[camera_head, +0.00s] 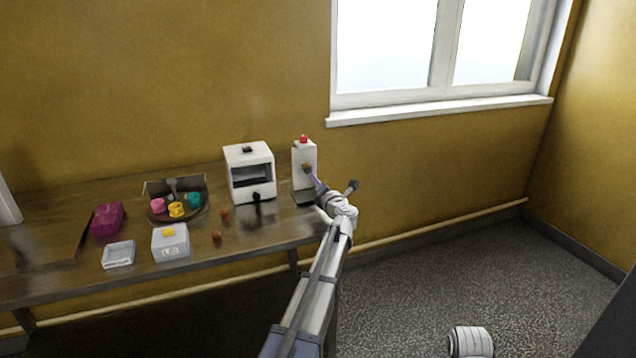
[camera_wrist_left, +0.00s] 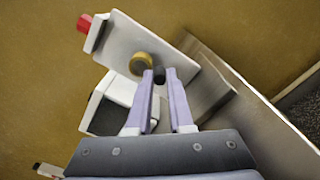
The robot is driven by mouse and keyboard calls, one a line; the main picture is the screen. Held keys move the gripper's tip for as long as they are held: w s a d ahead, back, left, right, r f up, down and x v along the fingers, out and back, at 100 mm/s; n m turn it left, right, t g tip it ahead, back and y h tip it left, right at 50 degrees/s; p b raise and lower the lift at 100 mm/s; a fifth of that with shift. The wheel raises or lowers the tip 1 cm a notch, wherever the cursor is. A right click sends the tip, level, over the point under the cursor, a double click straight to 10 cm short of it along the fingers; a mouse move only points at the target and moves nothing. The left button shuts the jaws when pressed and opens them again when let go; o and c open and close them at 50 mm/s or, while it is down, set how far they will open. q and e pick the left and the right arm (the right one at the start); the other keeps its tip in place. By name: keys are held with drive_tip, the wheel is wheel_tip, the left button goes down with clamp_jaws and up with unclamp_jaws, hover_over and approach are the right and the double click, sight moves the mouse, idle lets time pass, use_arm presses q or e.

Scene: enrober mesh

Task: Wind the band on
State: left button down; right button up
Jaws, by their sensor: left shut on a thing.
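A white upright unit (camera_head: 304,155) with a red cap (camera_head: 304,139) stands at the right end of the table. A round brass piece (camera_wrist_left: 141,64) sits on its face, with a small dark handle (camera_wrist_left: 159,75) beside it. My left gripper (camera_head: 313,180) reaches the front of this unit. In the left wrist view its two pale purple fingers (camera_wrist_left: 161,82) are shut on the dark handle, which is mostly hidden between them. No separate band can be made out. My right gripper is not in view.
A white open-fronted box machine (camera_head: 249,172) stands just left of the unit. Small brown pieces (camera_head: 216,236) lie near the front.

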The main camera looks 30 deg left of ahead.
sight(304, 177)
use_arm(q)
drive_tip(key=m, duration=0.4)
drive_tip(key=s+a+m, duration=0.1)
drive_tip(key=m, duration=0.1)
drive_tip(key=shift+s+f, duration=0.1)
drive_tip(key=shift+f, duration=0.05)
drive_tip(key=m, duration=0.4)
drive_tip(key=s+a+m, duration=0.1)
drive_tip(key=m, duration=0.1)
drive_tip(key=shift+r+m, duration=0.25)
drive_tip(key=shift+m, duration=0.05)
drive_tip(key=shift+s, duration=0.1)
drive_tip(key=c, duration=0.8)
unclamp_jaws()
drive_tip(key=shift+d, duration=0.1)
drive_tip(key=shift+v, duration=3.85)
